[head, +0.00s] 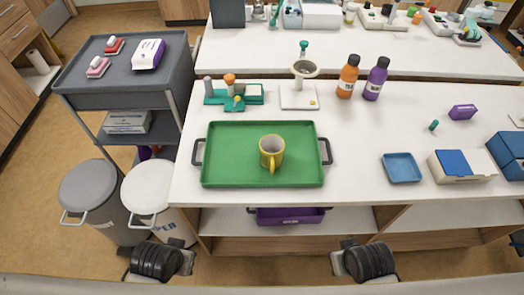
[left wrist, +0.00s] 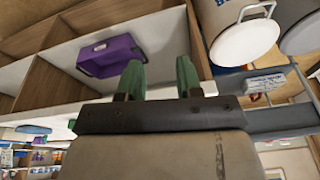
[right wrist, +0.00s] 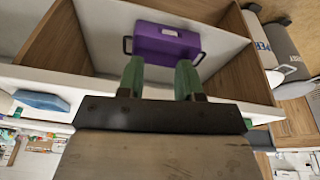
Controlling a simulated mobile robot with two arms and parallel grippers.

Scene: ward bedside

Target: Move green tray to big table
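The green tray (head: 228,168) lies flat on the white table (head: 360,150) nearest me, with a black handle at its left and right ends. A yellow mug (head: 271,151) stands in the tray. In the head view, my left arm shows at the bottom left and my right arm at the bottom centre right, both in front of the table and apart from the tray. In the left wrist view my left gripper (left wrist: 160,80) has its green fingers apart with nothing between them. In the right wrist view my right gripper (right wrist: 158,80) has its fingers apart and empty.
A purple tray (right wrist: 165,42) sits on the shelf under the table. Small equipment (head: 236,95), an orange bottle (head: 347,77) and a purple bottle (head: 376,79) stand behind the green tray. A blue dish (head: 402,168) lies right of it. A grey cart (head: 85,75) and bins (head: 92,187) stand left.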

